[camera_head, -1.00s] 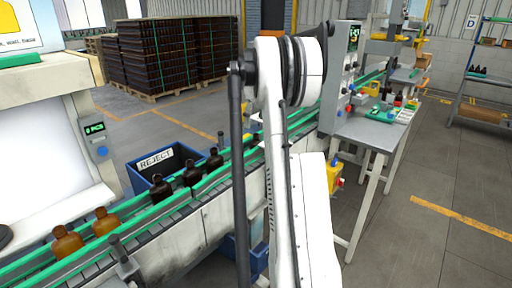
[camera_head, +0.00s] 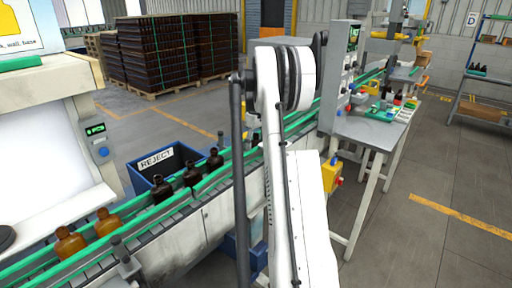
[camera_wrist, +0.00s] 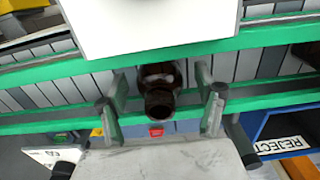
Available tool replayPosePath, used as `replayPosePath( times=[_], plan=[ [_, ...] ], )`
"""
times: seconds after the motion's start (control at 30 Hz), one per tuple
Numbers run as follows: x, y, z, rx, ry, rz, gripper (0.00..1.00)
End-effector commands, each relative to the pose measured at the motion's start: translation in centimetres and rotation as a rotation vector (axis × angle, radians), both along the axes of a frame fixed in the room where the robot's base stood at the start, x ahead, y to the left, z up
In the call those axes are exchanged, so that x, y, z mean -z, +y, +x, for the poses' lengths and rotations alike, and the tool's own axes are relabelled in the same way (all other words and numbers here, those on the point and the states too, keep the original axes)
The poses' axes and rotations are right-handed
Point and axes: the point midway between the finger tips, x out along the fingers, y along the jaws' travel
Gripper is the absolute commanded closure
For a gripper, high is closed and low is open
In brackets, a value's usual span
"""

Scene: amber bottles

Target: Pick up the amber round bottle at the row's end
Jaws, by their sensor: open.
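A dark amber round bottle (camera_wrist: 160,88) shows in the wrist view, its neck and open mouth facing the camera. My gripper (camera_wrist: 162,110) has its two fingers apart, one on each side of this bottle, with visible gaps. In the head view my arm hides the gripper and this part of the conveyor. Other bottles stand on the conveyor there: a lighter amber pair at the left, one bottle (camera_head: 70,243) and another (camera_head: 106,222), and darker ones, one (camera_head: 161,188), a second (camera_head: 191,174) and a third (camera_head: 215,160).
The conveyor has green rails (camera_head: 150,215) along both sides. A blue reject bin (camera_head: 172,160) stands behind it, its label (camera_wrist: 283,144) also at the wrist view's right. A white panel (camera_wrist: 150,25) overhangs the conveyor there. A grey worktable (camera_head: 370,130) stands right of my arm.

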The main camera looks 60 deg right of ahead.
Motion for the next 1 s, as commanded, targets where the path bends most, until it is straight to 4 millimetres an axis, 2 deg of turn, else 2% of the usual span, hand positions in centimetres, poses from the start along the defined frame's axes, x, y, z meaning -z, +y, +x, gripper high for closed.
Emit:
replayPosePath(
  times=[0.17,0.2,0.57,0.83,1.0],
  plan=[
    [0.0,0.0,0.0,0.0,0.0,0.0,0.33],
    [0.0,0.0,0.0,0.0,0.0,0.0,0.36],
    [0.0,0.0,0.0,0.0,0.0,0.0,0.84],
    [-0.2,0.0,0.0,0.0,0.0,0.0,0.85],
    [-2.1,0.0,0.0,0.0,0.0,0.0,0.85]
  ],
)
